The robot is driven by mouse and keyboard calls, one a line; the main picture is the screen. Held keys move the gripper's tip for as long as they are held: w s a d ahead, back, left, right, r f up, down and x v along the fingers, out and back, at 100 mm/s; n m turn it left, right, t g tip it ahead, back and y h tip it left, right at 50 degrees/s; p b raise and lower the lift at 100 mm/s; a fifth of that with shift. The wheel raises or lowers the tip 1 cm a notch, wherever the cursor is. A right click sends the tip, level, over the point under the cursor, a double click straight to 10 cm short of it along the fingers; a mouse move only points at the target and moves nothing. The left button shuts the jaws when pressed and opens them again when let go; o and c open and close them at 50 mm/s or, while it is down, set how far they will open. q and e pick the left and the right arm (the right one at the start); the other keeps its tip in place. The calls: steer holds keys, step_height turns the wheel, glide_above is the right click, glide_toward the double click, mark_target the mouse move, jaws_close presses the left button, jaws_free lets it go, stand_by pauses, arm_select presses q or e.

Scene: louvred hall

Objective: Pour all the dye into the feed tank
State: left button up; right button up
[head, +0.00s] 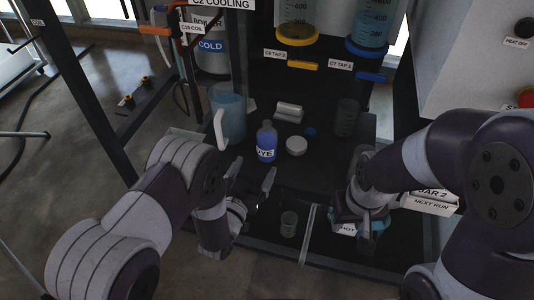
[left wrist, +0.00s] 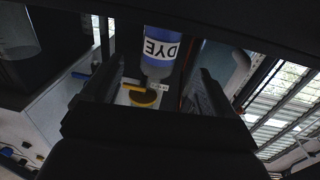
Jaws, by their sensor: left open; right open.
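The dye bottle (head: 266,146), blue with a white DYE label, stands upright on the dark bench in the middle of the head view. It also shows in the left wrist view (left wrist: 158,68), ahead of the fingers and roughly between them. My left gripper (head: 254,178) is open and empty, just in front of the bottle. My right gripper (head: 366,226) is open, low on the right near a small HOT-labelled thing; its fingers are partly hidden. No label reads feed tank. Two graduated vessels hang at the back, one with a yellow ring (head: 297,36), one with a blue ring (head: 368,48).
A blue-tinted jug (head: 228,112) with a white handle stands left of the bottle. A white round lid (head: 296,146) lies right of it. Clear beakers stand at the back right (head: 346,118) and at the front (head: 289,224). Dark frame posts flank the bench.

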mark_target(265, 137)
arm_select(q)
steer(key=b+x, duration=0.2)
steer(key=x, duration=0.6)
steer(key=shift+w, duration=0.15)
steer(key=shift+w+d+r+b, duration=0.2)
steer(key=shift+w+b, duration=0.15)
steer(key=shift+w, duration=0.2)
steer(key=shift+f, duration=0.1)
jaws_close()
steer(key=shift+r+p, duration=1.6)
steer(key=shift+r, duration=0.55)
steer(key=shift+f, duration=0.1)
